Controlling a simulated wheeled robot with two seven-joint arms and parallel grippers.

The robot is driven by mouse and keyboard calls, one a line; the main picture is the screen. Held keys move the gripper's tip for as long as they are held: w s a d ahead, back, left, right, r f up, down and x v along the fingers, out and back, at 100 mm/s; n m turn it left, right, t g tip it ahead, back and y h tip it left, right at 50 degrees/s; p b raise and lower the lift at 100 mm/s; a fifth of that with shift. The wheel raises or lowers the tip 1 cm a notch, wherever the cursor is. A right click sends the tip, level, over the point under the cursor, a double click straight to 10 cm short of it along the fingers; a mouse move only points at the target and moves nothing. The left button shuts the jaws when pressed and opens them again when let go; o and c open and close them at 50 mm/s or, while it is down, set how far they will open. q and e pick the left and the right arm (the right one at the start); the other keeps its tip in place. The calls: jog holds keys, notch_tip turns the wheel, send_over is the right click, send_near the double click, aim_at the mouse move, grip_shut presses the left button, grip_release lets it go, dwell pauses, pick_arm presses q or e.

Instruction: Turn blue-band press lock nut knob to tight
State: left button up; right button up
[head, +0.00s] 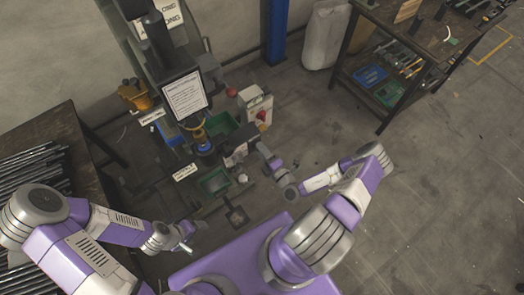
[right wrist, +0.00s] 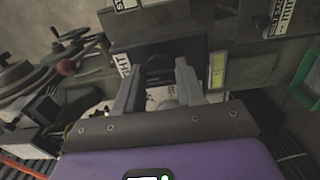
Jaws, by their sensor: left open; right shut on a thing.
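The press (head: 165,60) stands at the upper left of the head view, with a yellow ring and a bluish band (head: 204,146) low on its column. My right gripper (head: 236,156) is at the press's lower right side. In the right wrist view its two fingers (right wrist: 160,85) are shut on the lock nut knob (right wrist: 160,73), a dark part mostly hidden between them. A white label (right wrist: 123,65), only its last letters readable, is left of the fingers. The knob's marking and turn angle cannot be made out. My left gripper (head: 183,243) is open and empty, low at the left, away from the press.
A white control box with a red knob (head: 257,106) stands right of the press. Green bins (head: 214,181) sit near the press base. A bench with dark rods (head: 30,165) is at the left. A workbench (head: 425,35) is at the upper right. Open floor lies at the right.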

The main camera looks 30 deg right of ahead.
jog(key=o, duration=1)
jog(key=shift+o, duration=0.2)
jog(key=s, duration=0.7)
jog(key=shift+s+d, duration=0.3)
